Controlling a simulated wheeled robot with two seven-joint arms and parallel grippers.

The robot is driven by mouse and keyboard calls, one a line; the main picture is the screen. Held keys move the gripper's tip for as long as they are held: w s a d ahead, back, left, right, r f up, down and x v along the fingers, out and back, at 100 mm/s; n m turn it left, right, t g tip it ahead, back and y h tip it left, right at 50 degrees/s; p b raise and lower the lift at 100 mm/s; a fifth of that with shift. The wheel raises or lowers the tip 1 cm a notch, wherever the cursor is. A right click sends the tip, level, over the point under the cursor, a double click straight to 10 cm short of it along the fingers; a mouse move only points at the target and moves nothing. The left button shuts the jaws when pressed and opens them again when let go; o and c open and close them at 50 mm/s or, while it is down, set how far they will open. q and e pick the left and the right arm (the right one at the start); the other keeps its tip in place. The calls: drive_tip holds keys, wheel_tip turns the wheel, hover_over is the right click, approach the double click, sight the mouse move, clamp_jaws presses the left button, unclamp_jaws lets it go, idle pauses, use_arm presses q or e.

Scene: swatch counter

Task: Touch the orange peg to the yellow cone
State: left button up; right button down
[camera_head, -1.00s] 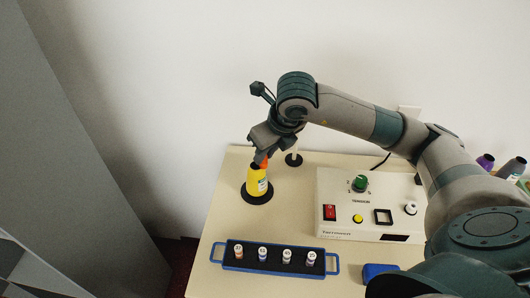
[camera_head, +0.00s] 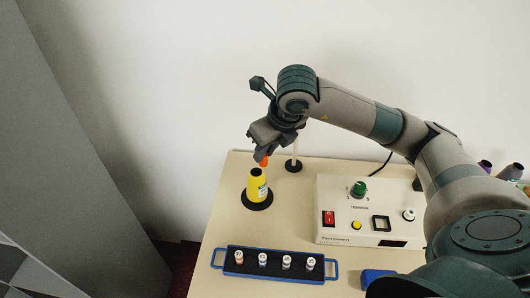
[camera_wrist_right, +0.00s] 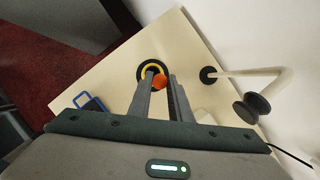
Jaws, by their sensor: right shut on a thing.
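The orange peg (camera_head: 264,161) is held in my right gripper (camera_head: 262,152), which is shut on it. The yellow cone (camera_head: 257,186) stands upright on a round black base at the left of the table. In the head view the peg's lower end is just above the cone's dark top, with a small gap showing. In the right wrist view the peg (camera_wrist_right: 159,81) shows between the fingertips, overlapping the cone's yellow ring (camera_wrist_right: 146,68) on its black base. My left gripper is not in view.
A blue tray (camera_head: 218,258) with several small vials lies at the front. A white control box (camera_head: 340,215) with a green knob stands at the right. A pale post (camera_head: 294,150) on a black base stands behind the cone. A blue block (camera_head: 376,273) is at the front right.

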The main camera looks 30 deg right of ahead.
drive_tip(key=shift+r, duration=0.7)
